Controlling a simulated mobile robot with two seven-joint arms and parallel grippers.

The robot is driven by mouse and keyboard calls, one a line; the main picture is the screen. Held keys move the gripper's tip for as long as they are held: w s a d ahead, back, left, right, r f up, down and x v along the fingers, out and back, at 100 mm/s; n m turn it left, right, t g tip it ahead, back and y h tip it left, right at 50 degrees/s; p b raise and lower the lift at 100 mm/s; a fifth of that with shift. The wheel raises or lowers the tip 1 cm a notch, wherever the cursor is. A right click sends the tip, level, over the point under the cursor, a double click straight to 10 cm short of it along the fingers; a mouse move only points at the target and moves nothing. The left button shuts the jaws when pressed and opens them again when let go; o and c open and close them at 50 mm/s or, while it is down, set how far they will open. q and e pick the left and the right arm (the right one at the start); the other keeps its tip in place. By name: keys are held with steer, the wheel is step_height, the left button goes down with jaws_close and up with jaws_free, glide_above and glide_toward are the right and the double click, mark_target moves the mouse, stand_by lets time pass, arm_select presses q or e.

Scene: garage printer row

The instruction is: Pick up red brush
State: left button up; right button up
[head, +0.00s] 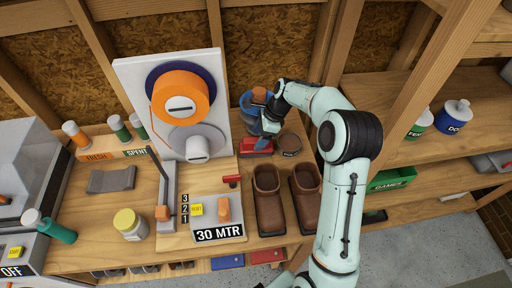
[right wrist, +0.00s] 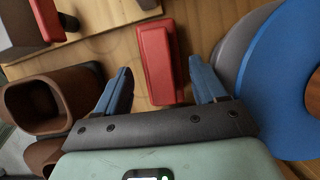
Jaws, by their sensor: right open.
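The red brush (head: 257,148) lies on the wooden bench top, between the tall white panel and a round dark tin. In the right wrist view the red brush (right wrist: 158,65) shows as a long red block with a raised strip, lying between my fingers. My right gripper (head: 264,135) reaches down over it in the head view and partly covers it. In the right wrist view my right gripper (right wrist: 161,68) is open, its blue fingers on either side of the brush with gaps to both. My left gripper is in neither view.
A blue round container (head: 246,101) stands behind the brush. The dark tin (head: 290,142) is close on its right. Two brown boots (head: 268,205) stand in front. A white panel with an orange spool (head: 181,97) rises at left, above a 30 MTR box (head: 219,232).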

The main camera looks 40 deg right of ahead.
mark_target(254, 144)
steer(key=shift+x, duration=2.15)
steer(key=shift+f, duration=0.15)
steer(key=c, duration=0.9)
